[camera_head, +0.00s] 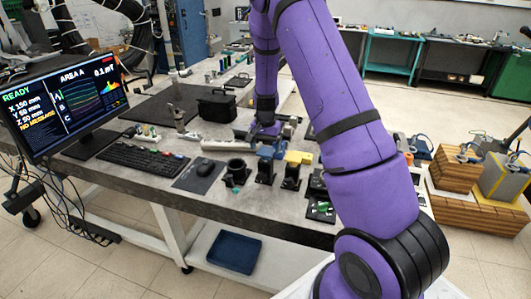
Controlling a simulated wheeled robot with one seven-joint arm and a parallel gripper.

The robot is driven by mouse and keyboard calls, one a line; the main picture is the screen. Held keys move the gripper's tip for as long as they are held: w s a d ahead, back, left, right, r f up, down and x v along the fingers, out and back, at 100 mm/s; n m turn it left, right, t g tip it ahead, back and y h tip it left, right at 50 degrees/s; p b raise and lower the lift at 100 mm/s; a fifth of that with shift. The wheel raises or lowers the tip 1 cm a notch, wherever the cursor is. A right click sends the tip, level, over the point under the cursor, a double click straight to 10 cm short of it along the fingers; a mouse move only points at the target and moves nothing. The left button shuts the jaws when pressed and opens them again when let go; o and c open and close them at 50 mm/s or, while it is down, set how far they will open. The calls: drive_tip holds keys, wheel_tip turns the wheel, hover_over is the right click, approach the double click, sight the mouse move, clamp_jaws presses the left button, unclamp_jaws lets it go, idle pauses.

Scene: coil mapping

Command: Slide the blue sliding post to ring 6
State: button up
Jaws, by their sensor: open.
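My purple arm reaches over the grey workbench (140,178). My gripper (264,130) points down above the middle of the bench and is open. A small blue part (270,152), which looks like the blue sliding post, sits just below and in front of the gripper, beside a yellow piece (299,157). I cannot tell whether the fingers touch the blue part. The rings and their numbers are too small to read, and my arm hides the bench on the right.
Black stands (236,172) stand near the bench's front edge. A black case (216,104) stands behind. Wooden blocks (455,172) are at the right. A dark mat at the back left is mostly clear.

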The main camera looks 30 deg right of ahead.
sight(266, 151)
drive_tip(key=shift+f, duration=1.5)
drive_tip(key=c, duration=1.3)
wheel_tip(266, 151, up, 6)
drive_tip(key=shift+r, duration=0.1)
drive_tip(key=o, duration=1.3)
wheel_tip(266, 151, up, 11)
drive_tip(key=shift+f, duration=0.2)
